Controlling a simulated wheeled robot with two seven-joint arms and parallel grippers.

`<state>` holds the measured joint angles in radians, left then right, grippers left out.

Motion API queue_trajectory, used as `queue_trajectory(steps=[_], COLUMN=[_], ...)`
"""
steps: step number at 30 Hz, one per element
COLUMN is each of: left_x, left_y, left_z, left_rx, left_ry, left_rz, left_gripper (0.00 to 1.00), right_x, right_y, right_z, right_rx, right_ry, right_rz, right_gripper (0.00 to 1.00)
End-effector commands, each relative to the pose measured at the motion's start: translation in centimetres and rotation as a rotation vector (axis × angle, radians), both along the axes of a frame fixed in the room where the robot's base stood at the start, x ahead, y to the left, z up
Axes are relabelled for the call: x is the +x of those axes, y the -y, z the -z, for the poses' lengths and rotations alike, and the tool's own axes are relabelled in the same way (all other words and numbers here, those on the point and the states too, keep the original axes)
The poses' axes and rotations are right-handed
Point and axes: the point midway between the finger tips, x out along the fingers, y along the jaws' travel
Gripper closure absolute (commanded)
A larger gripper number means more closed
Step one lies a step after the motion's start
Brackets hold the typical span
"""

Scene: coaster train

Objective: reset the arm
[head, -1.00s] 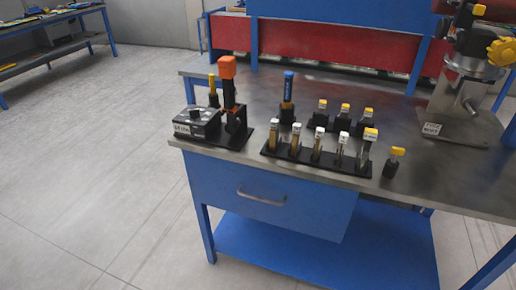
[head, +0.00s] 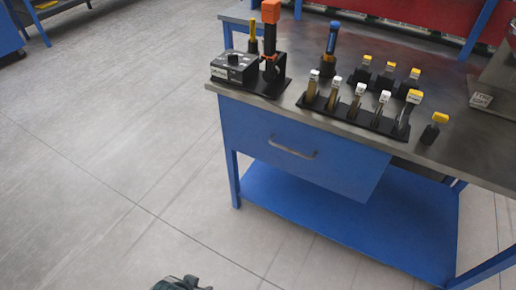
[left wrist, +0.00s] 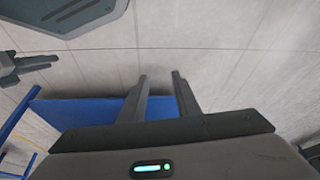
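My left gripper (left wrist: 160,80) shows in the left wrist view with its two fingers apart and nothing between them. It is over the floor, with blue bench structure partly behind it. A dark part of one of my arms shows at the bottom edge of the head view; I cannot tell which arm. A dark gripper-like part of mine, perhaps my right gripper (left wrist: 48,62), is at the left edge of the left wrist view. Its finger state is unclear.
A workbench (head: 470,155) with a blue drawer (head: 300,150) and low blue shelf (head: 350,225) stands to the right. The floor at left is clear.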

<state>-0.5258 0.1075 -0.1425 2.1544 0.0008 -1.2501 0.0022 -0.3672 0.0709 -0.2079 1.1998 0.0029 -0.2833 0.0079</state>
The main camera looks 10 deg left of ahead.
Motion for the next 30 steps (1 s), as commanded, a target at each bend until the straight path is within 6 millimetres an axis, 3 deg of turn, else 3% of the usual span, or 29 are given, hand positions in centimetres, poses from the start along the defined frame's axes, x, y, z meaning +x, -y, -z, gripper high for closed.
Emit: queue_trajectory(steps=[9,18,24,30], left_x=[1.5,0.0,-1.3,-1.6], left_y=[1.5,2.5,2.8,2.8], left_z=[11.6,20.8,23.7,24.4], left_rx=[-0.027,-0.054,-0.064,-0.068], left_ry=[0.060,0.127,0.157,0.165], left_rz=[0.014,0.027,0.034,0.036], left_gripper=[0.70,0.70,0.70,0.70], right_x=[0.0,0.0,0.0,0.0], right_y=[0.0,0.0,0.0,0.0], right_z=[0.0,0.0,0.0,0.0], right_rx=[0.000,0.000,0.000,0.000], right_ry=[0.000,0.000,0.000,0.000], right_rz=[0.000,0.000,0.000,0.000], right_gripper=[0.69,0.69,0.69,0.69])
